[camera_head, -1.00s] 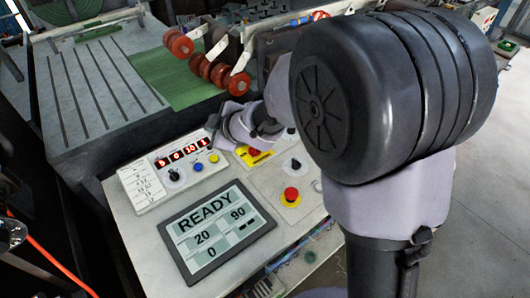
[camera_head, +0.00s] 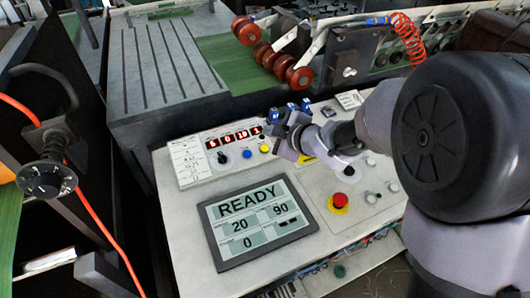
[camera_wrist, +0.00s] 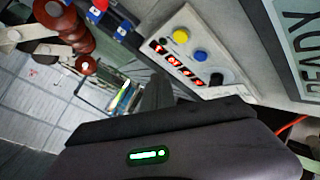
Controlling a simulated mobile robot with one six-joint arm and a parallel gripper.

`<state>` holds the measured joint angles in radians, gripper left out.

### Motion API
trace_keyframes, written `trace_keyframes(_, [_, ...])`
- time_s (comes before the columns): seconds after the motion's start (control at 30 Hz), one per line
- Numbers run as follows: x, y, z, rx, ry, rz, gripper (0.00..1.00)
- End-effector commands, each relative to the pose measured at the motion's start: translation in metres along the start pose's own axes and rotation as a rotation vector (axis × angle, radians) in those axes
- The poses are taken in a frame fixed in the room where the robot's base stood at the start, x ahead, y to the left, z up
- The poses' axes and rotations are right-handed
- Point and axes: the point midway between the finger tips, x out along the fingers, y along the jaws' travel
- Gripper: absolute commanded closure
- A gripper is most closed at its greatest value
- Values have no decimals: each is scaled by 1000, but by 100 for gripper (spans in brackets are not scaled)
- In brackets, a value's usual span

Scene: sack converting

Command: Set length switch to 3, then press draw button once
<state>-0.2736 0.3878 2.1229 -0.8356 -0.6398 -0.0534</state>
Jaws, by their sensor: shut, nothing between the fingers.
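A white control box (camera_head: 208,180) stands on the panel with a printed card, a red digit display (camera_head: 233,138), a black rotary knob (camera_head: 222,157), a blue button (camera_head: 247,154) and a yellow button (camera_head: 265,148). No length or draw label is readable. The wrist view also shows the knob (camera_wrist: 216,80), blue button (camera_wrist: 200,56) and yellow button (camera_wrist: 181,36). The knob's setting is too small to tell. My gripper (camera_head: 277,129) is shut and empty, behind and right of the box, apart from its controls.
A READY screen (camera_head: 250,222) lies in front of the box. A red stop button (camera_head: 340,200) and another black knob (camera_head: 348,169) are to the right. Red rollers (camera_head: 299,75) and blue fittings (camera_head: 291,107) stand behind.

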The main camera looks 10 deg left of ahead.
Motion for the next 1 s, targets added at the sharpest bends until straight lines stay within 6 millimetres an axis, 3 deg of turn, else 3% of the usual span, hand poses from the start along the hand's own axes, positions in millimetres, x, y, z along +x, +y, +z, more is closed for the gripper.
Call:
trace_keyframes(0.2, [27, -21, 21, 0, 0, -1, 100])
trace_keyframes(0.37, [38, -28, 28, -1, 0, 0, 100])
trace_keyframes(1.0, [38, -28, 28, 0, 0, 0, 100])
